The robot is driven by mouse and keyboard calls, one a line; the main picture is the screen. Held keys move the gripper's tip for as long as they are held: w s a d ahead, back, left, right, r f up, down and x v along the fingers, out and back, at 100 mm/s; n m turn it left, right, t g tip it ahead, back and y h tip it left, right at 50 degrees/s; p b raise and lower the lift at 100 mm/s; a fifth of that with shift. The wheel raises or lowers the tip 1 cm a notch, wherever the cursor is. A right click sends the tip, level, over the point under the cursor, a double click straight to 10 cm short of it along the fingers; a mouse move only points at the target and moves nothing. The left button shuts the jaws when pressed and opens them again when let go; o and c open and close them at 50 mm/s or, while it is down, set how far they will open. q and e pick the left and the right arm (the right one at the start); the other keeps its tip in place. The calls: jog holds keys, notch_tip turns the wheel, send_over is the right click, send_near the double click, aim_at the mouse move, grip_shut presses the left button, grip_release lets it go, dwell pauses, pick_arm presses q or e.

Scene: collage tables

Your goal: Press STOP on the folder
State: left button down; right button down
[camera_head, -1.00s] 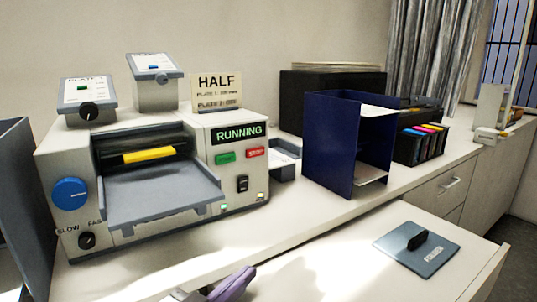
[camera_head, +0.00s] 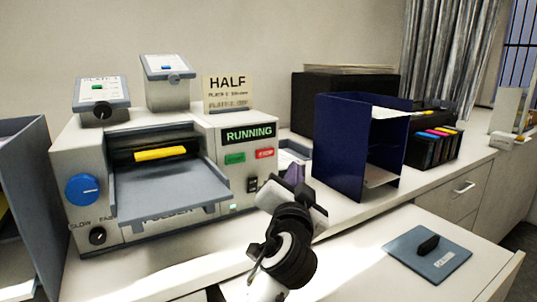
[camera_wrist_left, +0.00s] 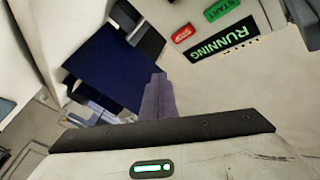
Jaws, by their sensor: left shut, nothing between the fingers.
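The folder (camera_head: 215,128) is a light grey machine on the counter at left, its display reading RUNNING (camera_head: 249,133). The red STOP button (camera_head: 265,154) sits below the display, right of the green START button (camera_head: 234,158). The red button also shows upside down in the left wrist view (camera_wrist_left: 183,34). My left gripper (camera_head: 295,172), with purple fingers, is shut and empty. It appears just right of and below the red button, apart from it in the wrist view, where its fingertips (camera_wrist_left: 158,80) lie over the blue holder. My right gripper is out of view.
A dark blue upright holder (camera_head: 340,150) stands right of the folder. Behind it are a black box (camera_head: 330,90) and several ink cartridges (camera_head: 432,148). A blue-grey plate with a black handle (camera_head: 410,252) lies on the front surface. A HALF sign (camera_head: 228,90) stands on top.

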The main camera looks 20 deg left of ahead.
aim_at(272, 151)
pick_arm(q)
jog(key=shift+w+a, duration=1.5)
jog(key=shift+a, duration=0.15)
jog(key=shift+w+a, duration=1.45)
jog(key=shift+a, duration=0.2)
jog(key=shift+a, duration=0.1)
jog(key=shift+w+a, duration=0.2)
jog(key=shift+w, duration=0.05)
jog(key=shift+w+a, duration=0.3)
jog(key=shift+a, duration=0.05)
dwell(0.6)
jog(key=shift+d, duration=0.1)
jog(key=shift+s+d, duration=0.55)
jog(key=shift+s+d, duration=1.7)
jog(key=shift+d, duration=0.2)
